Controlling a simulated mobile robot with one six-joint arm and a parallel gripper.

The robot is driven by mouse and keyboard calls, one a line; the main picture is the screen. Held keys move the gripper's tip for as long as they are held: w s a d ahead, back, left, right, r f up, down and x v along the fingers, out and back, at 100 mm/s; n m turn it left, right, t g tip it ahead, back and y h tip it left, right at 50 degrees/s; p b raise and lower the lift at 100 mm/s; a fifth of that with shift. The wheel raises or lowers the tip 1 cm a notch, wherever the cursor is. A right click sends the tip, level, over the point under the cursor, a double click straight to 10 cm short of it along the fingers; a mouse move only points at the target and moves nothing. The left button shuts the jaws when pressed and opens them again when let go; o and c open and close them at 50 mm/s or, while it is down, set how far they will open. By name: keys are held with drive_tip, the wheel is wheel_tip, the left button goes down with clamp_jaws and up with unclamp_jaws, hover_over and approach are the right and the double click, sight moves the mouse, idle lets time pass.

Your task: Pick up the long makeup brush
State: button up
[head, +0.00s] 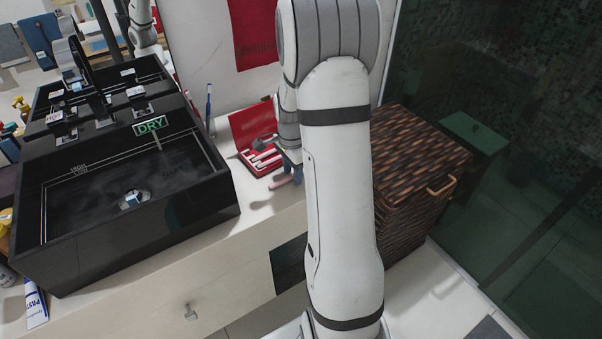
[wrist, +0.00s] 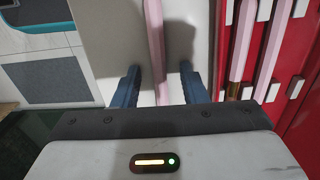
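A long pink makeup brush (wrist: 155,45) lies on the pale counter outside the red case; only its pink handle shows in the wrist view. It shows small in the head view (head: 279,182), beside my fingers. My gripper (wrist: 159,84) is open, with one blue finger on each side of the handle and a gap on both sides. Whether the fingertips are down at the handle's height I cannot tell. The handle's near end is hidden behind my gripper body. In the head view my gripper (head: 291,168) is partly hidden by my arm.
An open red case (head: 239,125) with several pink brushes (wrist: 242,40) in white holders lies close to my right finger in the wrist view. A black sink (head: 120,205) stands left on the counter (head: 245,225). A brown woven hamper (head: 420,150) stands at right.

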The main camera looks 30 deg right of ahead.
clamp_jaws()
idle(0.3)
